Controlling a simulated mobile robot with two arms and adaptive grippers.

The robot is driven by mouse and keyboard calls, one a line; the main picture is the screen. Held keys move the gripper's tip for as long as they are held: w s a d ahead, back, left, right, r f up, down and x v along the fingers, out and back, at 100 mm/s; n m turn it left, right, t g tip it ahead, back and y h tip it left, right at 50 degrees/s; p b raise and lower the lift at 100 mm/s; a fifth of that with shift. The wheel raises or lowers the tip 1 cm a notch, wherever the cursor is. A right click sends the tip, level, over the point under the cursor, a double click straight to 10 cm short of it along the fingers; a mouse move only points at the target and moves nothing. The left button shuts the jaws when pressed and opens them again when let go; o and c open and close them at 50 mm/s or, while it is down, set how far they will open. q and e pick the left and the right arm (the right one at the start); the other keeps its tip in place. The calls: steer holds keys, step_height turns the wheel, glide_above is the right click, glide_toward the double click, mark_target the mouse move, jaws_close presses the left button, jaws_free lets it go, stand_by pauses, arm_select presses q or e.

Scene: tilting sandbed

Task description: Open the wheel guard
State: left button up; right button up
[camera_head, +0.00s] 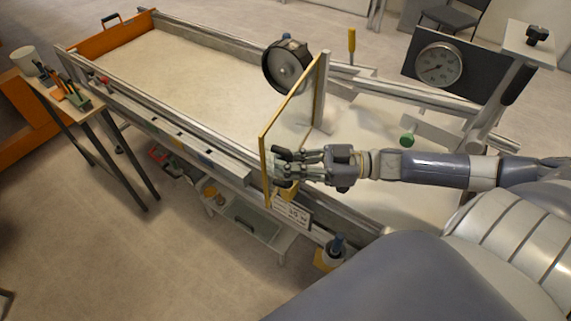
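The wheel guard (295,112) is a clear panel in a yellow frame. It stands upright across the bed, beside the dark round wheel (287,67), which shows behind its far upper part. My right gripper (277,165) reaches in from the right and is at the guard's near lower part, overlapping its near edge. Its fingers look a little apart, but I cannot tell whether they hold the frame or a handle between them. My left gripper is not in view.
The long sandbed (190,75) lies to the left and behind the guard. A dial gauge (438,64) and a green knob (407,140) are to the right. A side table (62,105) with tools stands at the left. A low shelf (250,222) sits below the near rail.

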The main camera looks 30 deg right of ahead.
steer(key=shift+o, duration=0.8)
steer(key=shift+w+d+r, duration=0.1)
steer(key=shift+w+d, duration=0.05)
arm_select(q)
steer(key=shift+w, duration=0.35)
arm_select(e)
steer(key=shift+s+d+f, duration=0.2)
steer(key=shift+s+d, duration=0.25)
steer(key=shift+d, duration=0.05)
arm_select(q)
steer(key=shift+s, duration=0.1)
arm_select(e)
steer(key=v, duration=1)
steer(key=shift+d, duration=0.35)
steer(key=shift+s, duration=0.15)
